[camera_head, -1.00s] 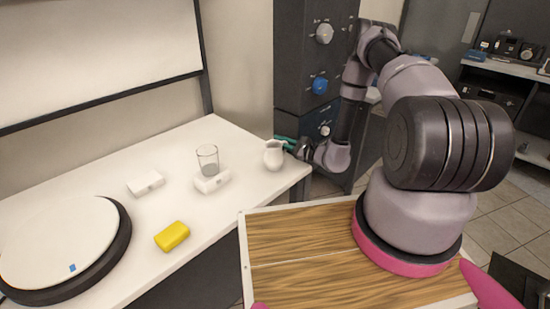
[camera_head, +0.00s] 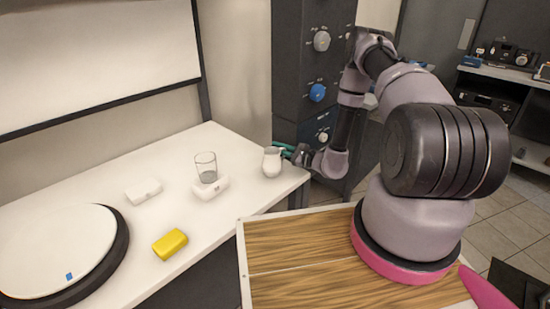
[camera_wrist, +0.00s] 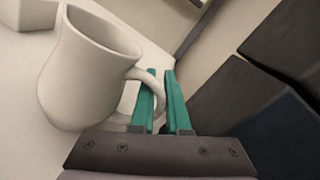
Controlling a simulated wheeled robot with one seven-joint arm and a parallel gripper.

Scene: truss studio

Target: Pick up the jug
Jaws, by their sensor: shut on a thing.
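The white jug (camera_head: 272,162) is at the right end of the white table, close to its edge. In the wrist view the jug (camera_wrist: 85,68) fills the left side, with its open mouth at the top and its handle toward my gripper. My gripper (camera_wrist: 164,92) has two green fingers, shut on the jug's handle, one finger on each side of it. In the head view my gripper (camera_head: 285,149) reaches the jug from the right. The jug looks upright there. I cannot tell whether its base touches the table.
On the table (camera_head: 233,143), a glass (camera_head: 206,168) stands by a white block (camera_head: 210,187) left of the jug. Another white block (camera_head: 143,191), a yellow block (camera_head: 170,243) and a round white disc (camera_head: 55,250) lie farther left. A dark cabinet (camera_head: 300,70) stands behind my gripper.

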